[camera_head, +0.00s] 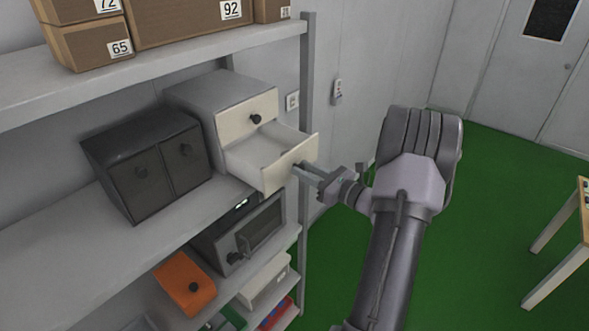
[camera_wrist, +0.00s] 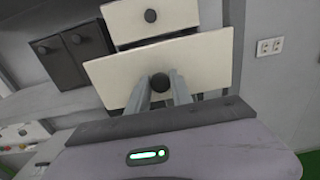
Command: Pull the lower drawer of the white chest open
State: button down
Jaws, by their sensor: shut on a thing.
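The white chest (camera_head: 205,92) stands on the middle shelf. Its lower drawer (camera_head: 291,166) is pulled well out, and its inside shows empty in the head view. The upper drawer (camera_head: 247,119) is closed, with a dark round knob. My gripper (camera_head: 303,172) is at the front of the lower drawer. In the wrist view, my two fingers (camera_wrist: 160,88) are shut on the dark knob (camera_wrist: 160,82) of the lower drawer front (camera_wrist: 205,62). The upper drawer front (camera_wrist: 165,15) is behind it in that view.
A dark two-door cabinet (camera_head: 148,160) stands left of the chest. The shelf post (camera_head: 305,120) is close to the drawer's right side. Below are a dark oven-like box (camera_head: 245,240) and an orange box (camera_head: 185,283). Green floor (camera_head: 480,200) is free to the right, with a table (camera_head: 560,245) beyond.

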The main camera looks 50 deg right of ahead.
jog(key=shift+s, duration=0.35)
jog(key=c, duration=1.2)
grip_release()
jog(key=shift+o, duration=0.2)
jog(key=s+d+b, duration=0.1)
jog(key=s+b, duration=0.2)
jog(key=s, duration=1.4)
jog(key=shift+s+d, duration=0.15)
jog(key=shift+d, duration=0.05)
